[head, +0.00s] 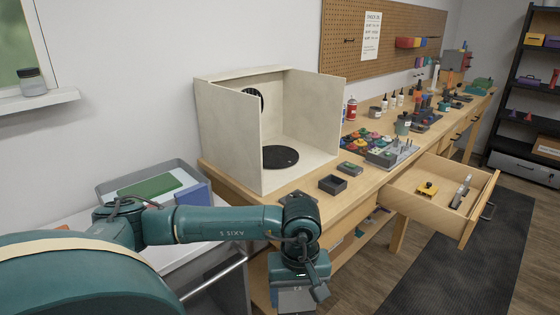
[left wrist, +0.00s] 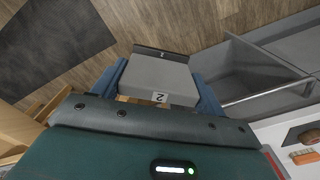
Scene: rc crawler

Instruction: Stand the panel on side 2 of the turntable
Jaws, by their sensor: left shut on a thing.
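The turntable (head: 280,157) is a black disc on the floor of an open white booth (head: 300,93) on the workbench. It is bare, and I cannot read any side number on it. My left gripper (head: 296,284) is low in front of the bench, below and apart from the booth. It is shut on the grey panel (left wrist: 158,78), which shows between its two blue fingers in the left wrist view. The panel has a white label with a 2 on its near edge and a dark strip along its far edge. In the head view the panel (head: 292,300) is partly hidden by the gripper.
A grey tray (head: 110,184) with green and blue pieces stands on the cart at left. A small black box (head: 333,184) and several parts sit right of the booth. An open drawer (head: 428,210) juts from the bench. A dark mat (head: 460,255) covers the floor.

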